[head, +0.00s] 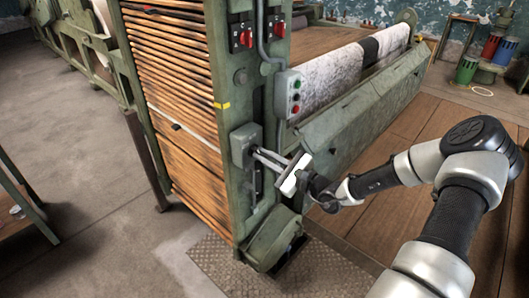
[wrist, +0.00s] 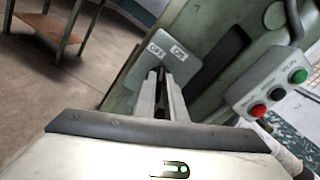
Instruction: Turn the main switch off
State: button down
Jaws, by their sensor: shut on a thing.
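The main switch is a grey box (head: 241,144) on the front of the green machine post. It also shows in the wrist view (wrist: 186,67) with two small white labels, too small to read surely. My gripper (head: 257,152) reaches the box from the right. In the wrist view its two fingers (wrist: 160,78) point at the box and are closed on the switch's handle, which is mostly hidden between the fingertips. I cannot tell the handle's exact angle.
A push-button box (head: 289,95) on a grey conduit hangs close by, up and right of my gripper; it is at the right in the wrist view (wrist: 268,88). Two red switches (head: 241,38) (head: 276,27) sit higher. A green table (head: 20,200) stands left on open floor.

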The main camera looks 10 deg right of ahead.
jog(key=shift+s+a+f+n+b, duration=0.15)
jog(key=shift+n+b, duration=1.3)
jog(key=shift+n, duration=1.6)
jog(key=shift+w+d+f+n+b, duration=0.15)
jog(key=shift+n+b, duration=1.25)
jog(key=shift+n, duration=1.65)
jog(key=shift+s+a, duration=0.1)
jog(key=c, duration=1.8)
grip_release()
jog(key=p+v, duration=0.1)
jog(key=v, duration=1.6)
jog(key=shift+s+p, duration=0.15)
jog(key=shift+p, duration=0.2)
